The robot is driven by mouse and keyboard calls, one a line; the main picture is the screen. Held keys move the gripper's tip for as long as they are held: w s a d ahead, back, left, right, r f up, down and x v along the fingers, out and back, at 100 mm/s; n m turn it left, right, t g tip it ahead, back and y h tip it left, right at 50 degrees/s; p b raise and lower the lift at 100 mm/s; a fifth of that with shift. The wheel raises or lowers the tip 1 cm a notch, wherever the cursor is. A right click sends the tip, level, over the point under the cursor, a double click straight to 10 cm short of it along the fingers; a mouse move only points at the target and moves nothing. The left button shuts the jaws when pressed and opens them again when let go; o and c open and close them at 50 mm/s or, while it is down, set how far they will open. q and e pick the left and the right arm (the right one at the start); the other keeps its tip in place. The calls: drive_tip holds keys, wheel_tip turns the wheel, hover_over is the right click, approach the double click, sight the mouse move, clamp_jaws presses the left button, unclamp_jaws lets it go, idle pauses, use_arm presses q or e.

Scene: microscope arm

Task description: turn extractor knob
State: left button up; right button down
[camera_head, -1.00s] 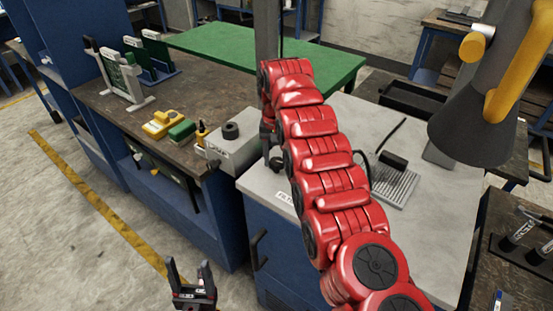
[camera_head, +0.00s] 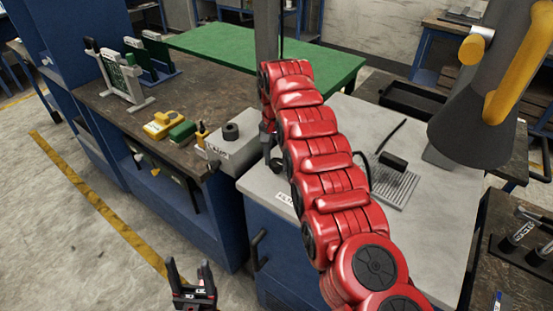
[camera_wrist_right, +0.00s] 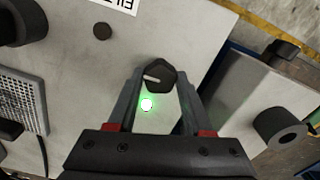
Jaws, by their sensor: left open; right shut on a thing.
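The extractor knob (camera_wrist_right: 161,74) is a small black knob with a pale pointer line on a light grey top, seen in the right wrist view. A lit green lamp (camera_wrist_right: 147,104) shows beside it. My right gripper (camera_wrist_right: 158,84) has a finger on each side of the knob and is shut on it. In the head view my red right arm hides the knob and most of that gripper. My left gripper (camera_head: 193,287) is open and empty, low in front of the benches, above the floor.
A grey box with a black ring (camera_head: 231,131) stands left of the knob's cabinet top (camera_head: 350,125). A grooved plate (camera_head: 395,186) lies on the right. A grey hood with a yellow handle (camera_head: 480,125) hangs at the right. The floor around my left gripper is clear.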

sight(277, 162)
drive_tip(key=shift+c, duration=1.5)
unclamp_jaws()
wheel_tip(277, 162, up, 18)
drive_tip(key=p, duration=1.6)
drive_tip(key=shift+f, duration=0.25)
